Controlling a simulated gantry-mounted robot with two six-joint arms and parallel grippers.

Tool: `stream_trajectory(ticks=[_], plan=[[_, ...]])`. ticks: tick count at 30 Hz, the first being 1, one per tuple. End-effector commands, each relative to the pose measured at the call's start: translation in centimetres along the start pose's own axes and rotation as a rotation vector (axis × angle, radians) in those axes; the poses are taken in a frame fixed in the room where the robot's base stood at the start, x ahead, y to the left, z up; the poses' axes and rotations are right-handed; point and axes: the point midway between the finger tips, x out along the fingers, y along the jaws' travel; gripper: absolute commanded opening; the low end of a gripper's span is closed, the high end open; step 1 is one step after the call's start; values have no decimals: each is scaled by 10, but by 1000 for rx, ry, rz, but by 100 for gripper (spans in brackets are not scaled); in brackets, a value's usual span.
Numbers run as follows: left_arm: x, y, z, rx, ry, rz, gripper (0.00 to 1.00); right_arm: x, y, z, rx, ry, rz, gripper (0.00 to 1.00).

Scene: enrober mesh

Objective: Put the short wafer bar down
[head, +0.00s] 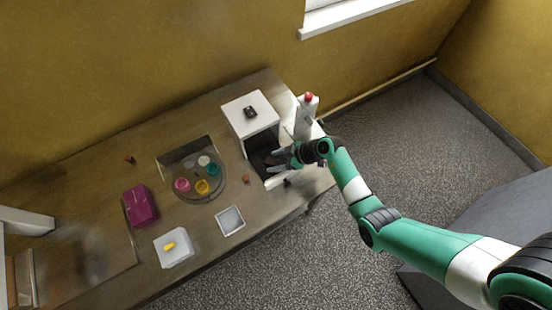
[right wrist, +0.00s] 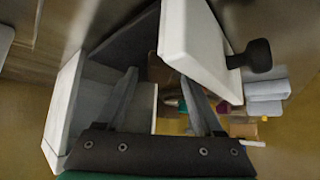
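My right gripper (head: 277,160) is at the open front of a white box-shaped machine (head: 250,103) with a dark interior. In the right wrist view, the two fingers of the gripper (right wrist: 160,98) stand apart, with nothing clearly held between them. The white panel (right wrist: 200,45) with a black knob is close beyond the fingers. I cannot pick out the short wafer bar for certain. A small reddish-brown piece (head: 245,179) lies on the table left of the machine, and another small brown piece (head: 129,159) lies farther left. My left gripper is not in view.
A round tray (head: 199,196) with several coloured cups stands mid-table. A magenta box (head: 141,206), a white tray (head: 164,257) with a yellow item and a square pale tray (head: 230,232) are nearby. A white bottle-like thing with a red top (head: 308,98) stands right of the machine.

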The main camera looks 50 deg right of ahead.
Motion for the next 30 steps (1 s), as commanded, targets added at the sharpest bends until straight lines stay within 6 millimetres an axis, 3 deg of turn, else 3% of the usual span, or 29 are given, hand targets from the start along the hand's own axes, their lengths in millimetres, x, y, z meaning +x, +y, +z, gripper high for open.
stream_trajectory(ticks=[8,21,25,30], plan=[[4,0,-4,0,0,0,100,-9,0,-1,1,0,1,69],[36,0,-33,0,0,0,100,-102,1,-2,2,0,3,69],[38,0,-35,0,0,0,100,-115,0,-1,1,1,1,69],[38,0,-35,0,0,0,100,-116,0,0,0,0,-1,69]])
